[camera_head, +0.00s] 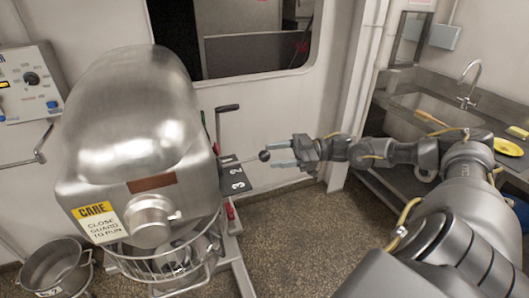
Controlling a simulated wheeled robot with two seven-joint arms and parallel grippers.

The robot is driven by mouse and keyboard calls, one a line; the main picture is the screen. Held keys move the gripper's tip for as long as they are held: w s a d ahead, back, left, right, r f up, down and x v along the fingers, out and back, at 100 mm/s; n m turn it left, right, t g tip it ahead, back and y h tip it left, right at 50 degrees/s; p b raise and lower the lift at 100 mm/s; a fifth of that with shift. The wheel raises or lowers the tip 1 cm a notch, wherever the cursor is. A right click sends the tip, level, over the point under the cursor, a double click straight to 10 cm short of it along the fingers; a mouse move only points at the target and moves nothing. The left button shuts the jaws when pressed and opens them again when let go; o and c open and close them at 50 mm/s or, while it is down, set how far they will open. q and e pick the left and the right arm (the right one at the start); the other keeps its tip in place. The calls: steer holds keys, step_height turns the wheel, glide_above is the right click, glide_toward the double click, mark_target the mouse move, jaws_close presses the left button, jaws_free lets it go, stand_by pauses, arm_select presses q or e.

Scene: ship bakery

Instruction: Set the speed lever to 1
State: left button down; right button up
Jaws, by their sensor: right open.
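The big metal mixer (135,125) fills the left of the view. The speed lever (264,155) is a thin rod with a dark ball knob, sticking out to the right from the mixer's side. Below it is a dark plate (236,178) with white numbers; I can read 2 and 3, and cannot make out a 1. My right gripper (274,155) comes in from the right, open, with its fingertips close to the knob. I cannot tell whether they touch it. My left gripper is not in view.
A second dark-handled lever (228,108) stands up behind the speed lever. A wire guard (165,262) is under the mixer head, and a metal bowl (55,267) is on the floor at left.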

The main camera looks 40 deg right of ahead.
mark_target(265, 156)
steer(key=shift+p+x, duration=0.55)
steer(key=shift+x, duration=1.3)
jaws_close()
